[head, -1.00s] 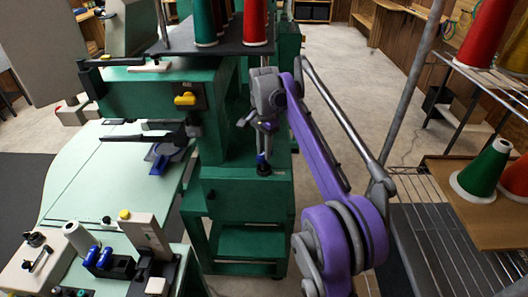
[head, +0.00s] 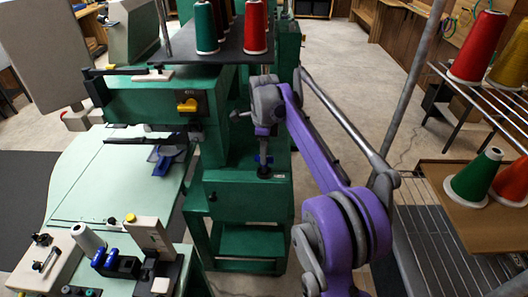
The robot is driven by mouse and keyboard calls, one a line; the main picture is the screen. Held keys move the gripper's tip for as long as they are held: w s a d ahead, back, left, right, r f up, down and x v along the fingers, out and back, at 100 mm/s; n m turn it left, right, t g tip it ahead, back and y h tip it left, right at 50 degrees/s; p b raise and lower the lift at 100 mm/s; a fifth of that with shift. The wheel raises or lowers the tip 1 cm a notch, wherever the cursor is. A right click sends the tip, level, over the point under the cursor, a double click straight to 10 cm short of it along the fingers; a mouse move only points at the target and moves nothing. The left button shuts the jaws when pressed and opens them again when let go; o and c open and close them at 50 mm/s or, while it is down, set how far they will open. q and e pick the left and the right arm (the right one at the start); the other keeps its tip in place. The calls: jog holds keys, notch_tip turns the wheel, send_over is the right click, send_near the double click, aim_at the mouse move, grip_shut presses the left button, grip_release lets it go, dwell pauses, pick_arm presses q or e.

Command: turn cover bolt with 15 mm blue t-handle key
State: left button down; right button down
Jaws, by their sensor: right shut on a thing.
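My right gripper (head: 264,130) comes in on the purple arm and points down over the green machine housing at the centre. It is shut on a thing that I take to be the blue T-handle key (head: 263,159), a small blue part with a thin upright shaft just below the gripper. The jaws hide most of its handle. The shaft's lower end meets a dark round piece (head: 264,172) on the top of the green box, where the cover bolt seems to be; the bolt itself I cannot make out. My left gripper is not in view.
A pale green sewing table (head: 95,185) lies on the left, with a holder with blue parts (head: 118,262) at its front. Thread cones (head: 257,27) stand on a dark shelf above the machine. A wire rack (head: 435,245) with cones is at the right. Open floor lies behind.

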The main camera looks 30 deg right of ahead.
jog(key=shift+s+n, duration=0.1)
jog(key=shift+n, duration=0.2)
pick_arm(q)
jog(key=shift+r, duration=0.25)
pick_arm(e)
jog(key=shift+n, duration=0.5)
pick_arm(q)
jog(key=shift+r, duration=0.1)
pick_arm(e)
jog(key=shift+r, duration=0.15)
